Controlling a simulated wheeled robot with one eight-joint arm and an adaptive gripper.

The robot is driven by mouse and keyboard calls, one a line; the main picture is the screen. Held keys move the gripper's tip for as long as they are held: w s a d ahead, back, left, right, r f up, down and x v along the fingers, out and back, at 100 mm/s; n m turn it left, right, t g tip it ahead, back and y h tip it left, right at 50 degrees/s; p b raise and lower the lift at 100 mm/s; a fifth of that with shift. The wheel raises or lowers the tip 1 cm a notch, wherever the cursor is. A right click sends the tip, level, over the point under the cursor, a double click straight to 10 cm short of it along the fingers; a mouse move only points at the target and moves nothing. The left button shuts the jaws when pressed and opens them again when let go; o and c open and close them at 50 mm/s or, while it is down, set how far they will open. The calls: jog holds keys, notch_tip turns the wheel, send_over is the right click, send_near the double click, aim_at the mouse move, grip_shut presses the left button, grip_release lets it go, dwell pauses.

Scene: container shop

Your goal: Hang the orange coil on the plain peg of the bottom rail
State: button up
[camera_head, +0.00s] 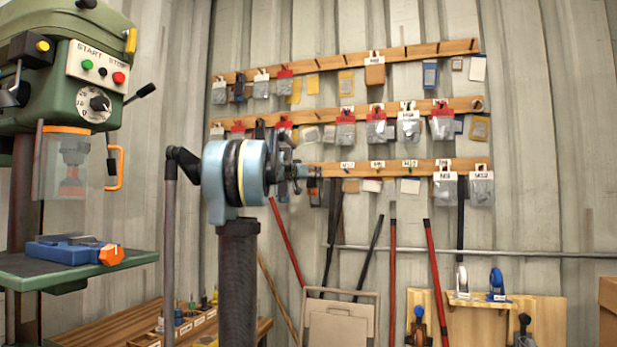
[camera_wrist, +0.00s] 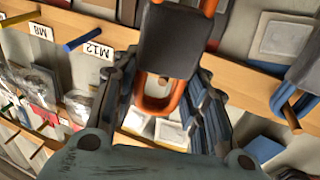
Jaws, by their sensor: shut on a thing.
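My gripper (camera_wrist: 165,100) is shut on the orange coil (camera_wrist: 155,104), an elongated loop with a dark grey wrap, which sits between the fingers in the wrist view. In the head view my gripper (camera_head: 308,174) is at the left part of the bottom rail (camera_head: 430,167), and the coil is hard to make out there. The wrist view shows this rail with a blue peg (camera_wrist: 83,40) at the M12 label and an olive peg (camera_wrist: 20,18) at the M8 label. The coil appears in front of the rail. Whether it touches a peg cannot be told.
A blue loop (camera_wrist: 282,97) with a dark grey wrap is at the right of the wrist view, beside a brown peg (camera_wrist: 290,117). Bagged parts hang on the middle rail (camera_head: 320,117) above. White-tagged bags (camera_head: 480,187) hang at the bottom rail's right end. A drill press (camera_head: 85,85) stands left.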

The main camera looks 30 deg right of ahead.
jog(key=shift+w+d+f, duration=0.1)
jog(key=shift+w+d, duration=1.35)
jog(key=shift+d, duration=0.25)
jog(key=shift+w+d+f, duration=0.25)
jog(key=shift+w+d, duration=0.15)
jog(key=shift+d, duration=0.05)
jog(key=o, duration=1.2)
jog(key=shift+a, duration=0.1)
jog(key=v, duration=1.2)
jog(key=shift+w+f, duration=0.1)
